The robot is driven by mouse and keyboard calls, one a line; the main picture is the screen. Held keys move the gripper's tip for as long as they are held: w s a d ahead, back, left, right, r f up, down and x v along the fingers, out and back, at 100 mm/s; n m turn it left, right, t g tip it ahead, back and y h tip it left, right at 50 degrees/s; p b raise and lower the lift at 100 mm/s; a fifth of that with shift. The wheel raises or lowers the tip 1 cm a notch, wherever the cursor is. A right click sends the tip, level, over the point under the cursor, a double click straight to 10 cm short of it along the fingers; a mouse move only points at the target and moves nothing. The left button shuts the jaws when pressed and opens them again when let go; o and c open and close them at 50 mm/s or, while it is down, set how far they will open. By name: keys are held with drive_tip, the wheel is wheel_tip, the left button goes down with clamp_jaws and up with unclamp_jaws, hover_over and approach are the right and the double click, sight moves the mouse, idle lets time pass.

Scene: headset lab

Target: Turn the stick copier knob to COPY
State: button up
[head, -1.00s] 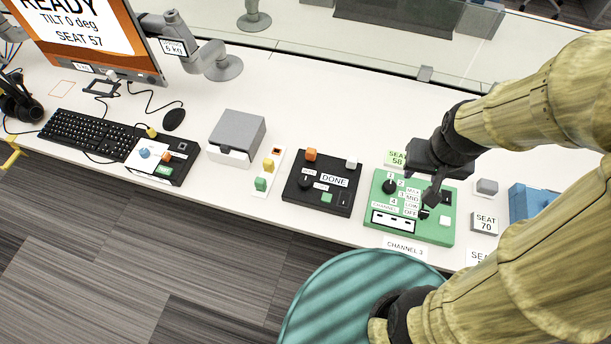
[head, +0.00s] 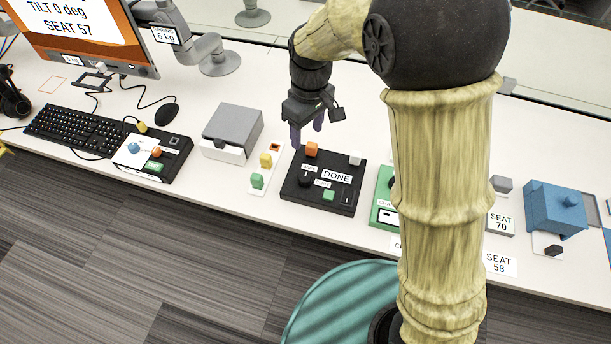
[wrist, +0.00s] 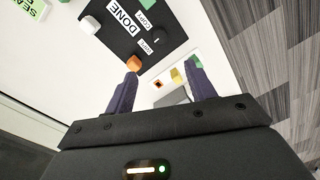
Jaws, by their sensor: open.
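The stick copier (head: 309,204) is a black box on the desk with a DONE label, an orange block and a white block on its far edge, and a green button. Its black knob (head: 305,181) sits at the left beside small labels; the knob also shows in the wrist view (wrist: 156,36). I cannot tell exactly where the knob points. My gripper (head: 308,135) hangs above the copier's far left side, near the orange block (head: 311,149). In the wrist view its two purple fingers (wrist: 161,92) are apart with nothing between them.
Left of the copier are a white strip with coloured sticks (head: 265,170), a grey box (head: 233,131) and a black-and-white panel (head: 152,158). My arm hides much of the green channel panel (head: 381,206) at right. Desk behind the copier is clear.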

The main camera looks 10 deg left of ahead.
sight(305, 177)
drive_tip(key=shift+w+d, duration=0.15)
drive_tip(key=f, duration=1.1)
drive_tip(key=s+f, duration=0.1)
drive_tip(key=f, duration=0.5)
drive_tip(key=shift+a+f+b, duration=0.15)
drive_tip(key=shift+a+b, duration=0.1)
drive_tip(key=shift+b, duration=0.05)
drive_tip(key=c, duration=1)
drive_tip(key=shift+o, duration=0.2)
